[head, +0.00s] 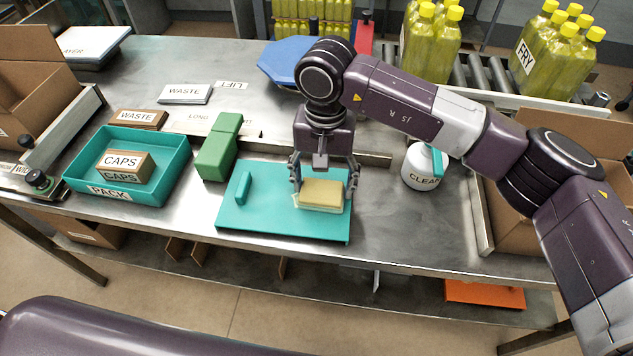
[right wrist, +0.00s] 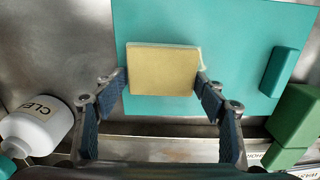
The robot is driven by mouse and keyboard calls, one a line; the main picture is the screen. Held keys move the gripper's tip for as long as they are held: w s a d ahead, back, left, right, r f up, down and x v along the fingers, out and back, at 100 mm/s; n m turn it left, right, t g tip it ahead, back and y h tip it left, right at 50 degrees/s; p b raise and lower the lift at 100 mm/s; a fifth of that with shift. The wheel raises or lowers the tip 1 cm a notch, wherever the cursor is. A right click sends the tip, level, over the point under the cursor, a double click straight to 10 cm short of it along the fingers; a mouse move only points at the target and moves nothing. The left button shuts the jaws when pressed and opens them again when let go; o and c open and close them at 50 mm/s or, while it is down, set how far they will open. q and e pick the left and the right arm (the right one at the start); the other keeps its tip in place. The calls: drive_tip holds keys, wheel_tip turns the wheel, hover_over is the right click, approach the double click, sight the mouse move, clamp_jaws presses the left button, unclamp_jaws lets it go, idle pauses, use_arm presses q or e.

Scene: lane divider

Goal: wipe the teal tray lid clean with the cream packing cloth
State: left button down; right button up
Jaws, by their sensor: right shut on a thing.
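The teal tray lid (head: 270,223) lies flat on the steel table, with a raised teal handle (head: 243,188) on its left part. It also fills much of the right wrist view (right wrist: 230,50). The cream packing cloth (head: 322,194) is a folded block over the lid's right part; it shows between the fingers in the right wrist view (right wrist: 162,70). My right gripper (head: 322,185) points down and is shut on the cloth, a finger at each side. Whether the cloth touches the lid is hard to tell. My left gripper is not in view.
A teal PACK tray (head: 170,180) holding CAPS boxes (head: 125,163) stands at the left. A green block (head: 217,150) stands near the lid's back left corner. A white CLEAN bottle (head: 421,168) stands right of the lid. A low metal strip (head: 375,159) runs behind it.

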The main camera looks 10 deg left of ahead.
sight(343, 188)
drive_tip(key=shift+w+d+b, duration=0.1)
drive_tip(key=shift+d+b, duration=0.3)
drive_tip(key=shift+d, duration=0.95)
drive_tip(key=shift+d+b, duration=0.4)
drive_tip(key=shift+d, duration=0.25)
drive_tip(key=shift+d+b, duration=0.45)
drive_tip(key=shift+d, duration=0.5)
drive_tip(key=shift+r, duration=0.1)
drive_tip(key=shift+r+p, duration=0.95)
drive_tip(key=shift+r, duration=1.95)
wheel_tip(343, 188, up, 3)
drive_tip(key=shift+p, duration=0.35)
